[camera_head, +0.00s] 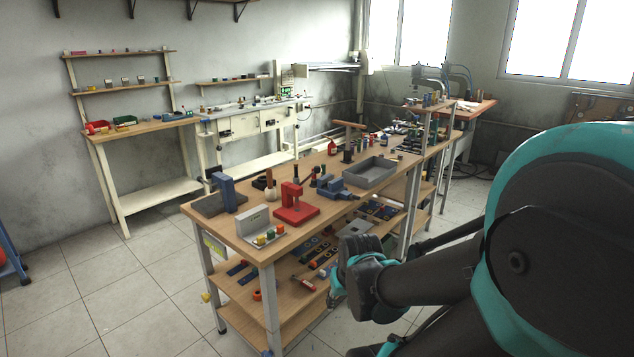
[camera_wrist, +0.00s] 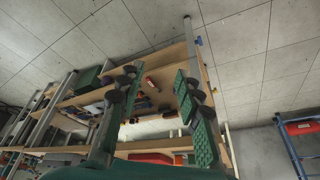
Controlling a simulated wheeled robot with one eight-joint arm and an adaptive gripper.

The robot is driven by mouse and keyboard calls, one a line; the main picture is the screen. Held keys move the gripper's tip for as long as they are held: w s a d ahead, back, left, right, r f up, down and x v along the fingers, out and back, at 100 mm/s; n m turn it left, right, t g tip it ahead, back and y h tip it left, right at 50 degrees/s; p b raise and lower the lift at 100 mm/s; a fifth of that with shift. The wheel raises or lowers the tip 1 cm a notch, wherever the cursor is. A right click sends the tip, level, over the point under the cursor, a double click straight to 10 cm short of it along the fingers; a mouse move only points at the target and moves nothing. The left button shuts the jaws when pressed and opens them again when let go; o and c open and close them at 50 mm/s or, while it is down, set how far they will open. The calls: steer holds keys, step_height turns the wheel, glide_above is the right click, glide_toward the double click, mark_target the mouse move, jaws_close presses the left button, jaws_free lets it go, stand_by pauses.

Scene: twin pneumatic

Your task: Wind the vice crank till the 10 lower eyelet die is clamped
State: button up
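A small blue vice (camera_head: 334,188) stands on the wooden workbench (camera_head: 236,234), in front of a grey tray. Its crank and any die in its jaws are too small to make out in the head view. My gripper (camera_wrist: 157,80) is open in the wrist view, with two green-padded fingers spread apart and nothing held between them. It is away from the vice, and the wrist view shows shelves and floor beyond the fingers. The vice cannot be made out in the wrist view.
Lower shelves hold several loose tools. Tiled floor (camera_head: 140,290) in front of the bench is clear.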

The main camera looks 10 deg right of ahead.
steer(key=w+r+m+y, duration=0.2)
steer(key=w+m, duration=0.2)
steer(key=w, duration=0.4)
steer(key=w+r+m+y, duration=0.2)
steer(key=w+m, duration=0.2)
steer(key=w, duration=0.3)
steer(key=m+t+y, duration=0.7)
steer(key=m+t, duration=0.3)
steer(key=m, duration=0.5)
glide_toward(356, 197)
steer(key=x, duration=1)
steer(key=shift+w+d+f, duration=0.1)
steer(key=shift+w, duration=0.3)
jaws_close()
